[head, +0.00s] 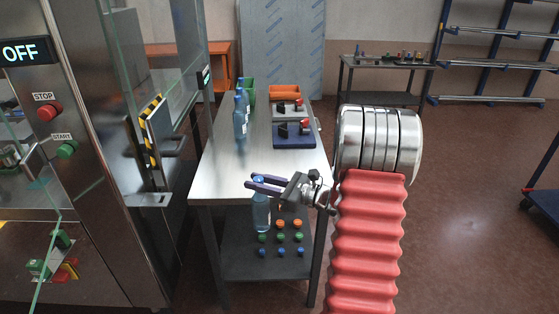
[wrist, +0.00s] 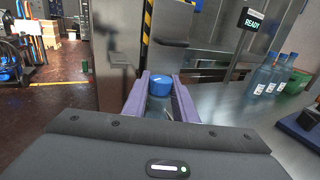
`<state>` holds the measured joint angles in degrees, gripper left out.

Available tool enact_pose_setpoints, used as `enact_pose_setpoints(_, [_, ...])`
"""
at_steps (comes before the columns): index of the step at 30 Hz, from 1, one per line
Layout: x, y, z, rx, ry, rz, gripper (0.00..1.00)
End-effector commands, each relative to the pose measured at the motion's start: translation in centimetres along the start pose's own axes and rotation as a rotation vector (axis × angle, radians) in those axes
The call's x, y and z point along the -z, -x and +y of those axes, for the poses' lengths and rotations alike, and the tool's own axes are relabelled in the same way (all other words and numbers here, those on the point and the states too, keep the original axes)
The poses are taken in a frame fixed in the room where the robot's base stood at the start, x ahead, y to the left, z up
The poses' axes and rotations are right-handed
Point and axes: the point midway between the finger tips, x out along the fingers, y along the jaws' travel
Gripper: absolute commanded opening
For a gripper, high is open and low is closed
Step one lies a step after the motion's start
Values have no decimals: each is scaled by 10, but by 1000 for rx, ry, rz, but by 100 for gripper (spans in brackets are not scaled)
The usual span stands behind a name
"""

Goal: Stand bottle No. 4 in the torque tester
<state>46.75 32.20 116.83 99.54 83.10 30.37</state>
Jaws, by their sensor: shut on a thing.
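My gripper (head: 252,182) is shut on a clear blue bottle (head: 261,212) with a blue cap (wrist: 162,84), held upright just off the front edge of the table. Its two purple fingers clasp it near the top, below the cap. No number on it can be read. Two devices with black and red parts stand at the right of the table, one on a dark blue base (head: 294,140) and one on a grey base (head: 286,112). I cannot tell from the pictures which is the torque tester.
Other blue bottles (head: 240,122) stand at the table's left edge, near a green container (head: 248,88). An orange bin (head: 285,92) is at the back. The steel tabletop (head: 235,175) is clear in front. Caps lie on the lower shelf (head: 270,268). A glass-sided machine (head: 110,200) stands left.

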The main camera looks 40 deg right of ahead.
Motion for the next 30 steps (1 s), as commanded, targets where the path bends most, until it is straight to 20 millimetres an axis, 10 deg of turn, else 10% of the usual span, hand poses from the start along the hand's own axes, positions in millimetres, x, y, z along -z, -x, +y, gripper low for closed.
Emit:
enact_pose_setpoints(21, [143, -94, 177, -356, -2, -16, 0])
enact_pose_setpoints(30, [159, -101, 204, -401, 2, -20, 0])
